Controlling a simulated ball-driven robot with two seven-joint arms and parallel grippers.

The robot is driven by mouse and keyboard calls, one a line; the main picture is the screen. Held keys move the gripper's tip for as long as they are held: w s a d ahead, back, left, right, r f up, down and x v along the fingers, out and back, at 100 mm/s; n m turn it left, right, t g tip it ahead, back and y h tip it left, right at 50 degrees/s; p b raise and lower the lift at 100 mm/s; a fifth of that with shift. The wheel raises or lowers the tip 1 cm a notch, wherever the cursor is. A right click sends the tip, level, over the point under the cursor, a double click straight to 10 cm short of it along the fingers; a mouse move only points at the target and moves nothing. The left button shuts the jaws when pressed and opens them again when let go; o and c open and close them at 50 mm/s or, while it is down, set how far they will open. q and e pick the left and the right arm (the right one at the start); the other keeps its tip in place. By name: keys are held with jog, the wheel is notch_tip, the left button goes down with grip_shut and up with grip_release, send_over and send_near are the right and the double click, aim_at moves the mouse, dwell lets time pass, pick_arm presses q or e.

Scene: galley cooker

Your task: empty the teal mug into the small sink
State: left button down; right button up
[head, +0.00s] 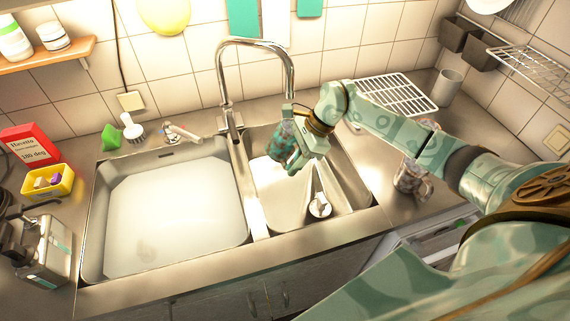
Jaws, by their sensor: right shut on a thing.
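The small sink (352,186) is the narrower right-hand basin in the head view. My right gripper (296,150) reaches over its back left part from the right. It is shut on the teal mug (283,138), which shows as a dark teal patterned shape beside the fingers, below the tap spout. The fingers hide part of the mug. I cannot see into the mug or tell how far it tilts, and no stream of liquid is clear. My left gripper is not in view.
The chrome tap (222,90) arches close behind the mug. The large sink (97,225) lies to the left, with a pale bottom. A glass mug (410,178) stands on the right counter under my forearm. A wire rack (395,95) and grey cup (447,88) stand behind.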

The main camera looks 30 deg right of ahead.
jog(key=shift+w+a+r+h+p, duration=0.1)
jog(key=shift+w+r+h+p, duration=0.1)
jog(key=shift+r+h+p, duration=0.4)
jog(key=shift+w+f+m+g+h+p, duration=0.15)
jog(key=shift+f+m+g+h+p, duration=0.15)
jog(key=shift+f+h+p, duration=0.35)
jog(key=shift+s+d+n+g+h+b, duration=0.25)
jog(key=shift+d+h, duration=0.1)
jog(key=shift+h, duration=0.3)
jog(key=shift+s+d+n+g+h+b, duration=0.2)
jog(key=shift+d+n+h, duration=0.1)
jog(key=shift+h, duration=0.3)
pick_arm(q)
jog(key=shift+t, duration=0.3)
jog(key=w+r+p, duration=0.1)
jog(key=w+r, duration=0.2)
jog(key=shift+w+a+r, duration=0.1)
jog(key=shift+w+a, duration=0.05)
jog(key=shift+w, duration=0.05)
pick_arm(e)
jog(key=shift+w+d+f+m+h, duration=0.15)
jog(key=shift+f+m+h, duration=0.35)
jog(key=shift+h, duration=0.3)
jog(key=shift+r, duration=0.1)
